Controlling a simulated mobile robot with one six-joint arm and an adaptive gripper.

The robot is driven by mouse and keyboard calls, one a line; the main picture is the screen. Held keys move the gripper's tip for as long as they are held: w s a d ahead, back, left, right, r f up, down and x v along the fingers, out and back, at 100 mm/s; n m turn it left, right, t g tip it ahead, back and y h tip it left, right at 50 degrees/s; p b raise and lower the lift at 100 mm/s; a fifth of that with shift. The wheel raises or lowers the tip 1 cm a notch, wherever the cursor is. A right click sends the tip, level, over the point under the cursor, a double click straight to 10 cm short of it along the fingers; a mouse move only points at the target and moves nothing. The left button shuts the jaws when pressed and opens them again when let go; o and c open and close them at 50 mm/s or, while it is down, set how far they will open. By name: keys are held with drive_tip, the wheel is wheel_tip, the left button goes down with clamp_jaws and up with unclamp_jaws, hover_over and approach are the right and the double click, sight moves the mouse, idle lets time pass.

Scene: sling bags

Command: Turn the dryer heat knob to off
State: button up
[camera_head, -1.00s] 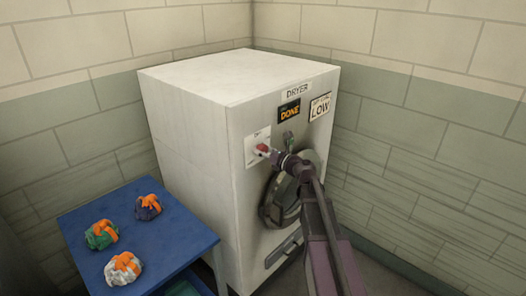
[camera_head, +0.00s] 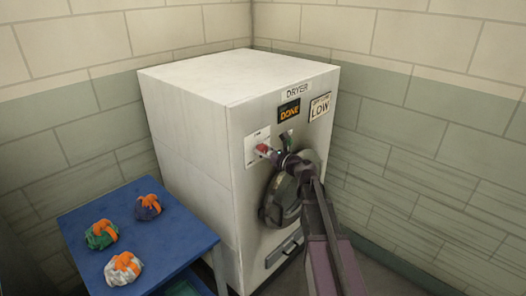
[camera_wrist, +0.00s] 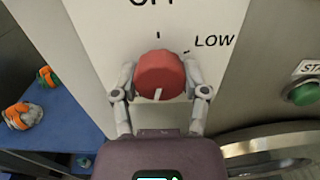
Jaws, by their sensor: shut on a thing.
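The red heat knob (camera_wrist: 159,70) sits on a white label panel (camera_wrist: 225,20) on the dryer front (camera_head: 239,205). Its white pointer mark faces down in the wrist view. The word at the panel's top is cut off, with "LOW" to the upper right of the knob. My gripper (camera_wrist: 160,80) is shut on the knob, one finger on each side. In the head view the knob (camera_head: 263,149) shows red at my gripper's tip (camera_head: 269,152), partly hidden by the fingers.
A green start button (camera_wrist: 303,94) and the round dryer door (camera_head: 280,202) lie to the right. A blue table (camera_head: 180,235) with several strapped bundles (camera_head: 101,234) stands to the left.

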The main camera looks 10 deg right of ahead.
drive_tip(key=n, duration=0.5)
drive_tip(key=shift+n, duration=0.3)
drive_tip(key=n, duration=0.9)
drive_tip(key=shift+n, duration=0.4)
drive_tip(key=n, duration=1)
drive_tip(key=shift+r, duration=0.1)
drive_tip(key=n, duration=0.4)
drive_tip(key=shift+n, duration=0.3)
drive_tip(key=n, duration=0.8)
drive_tip(key=shift+n, duration=0.4)
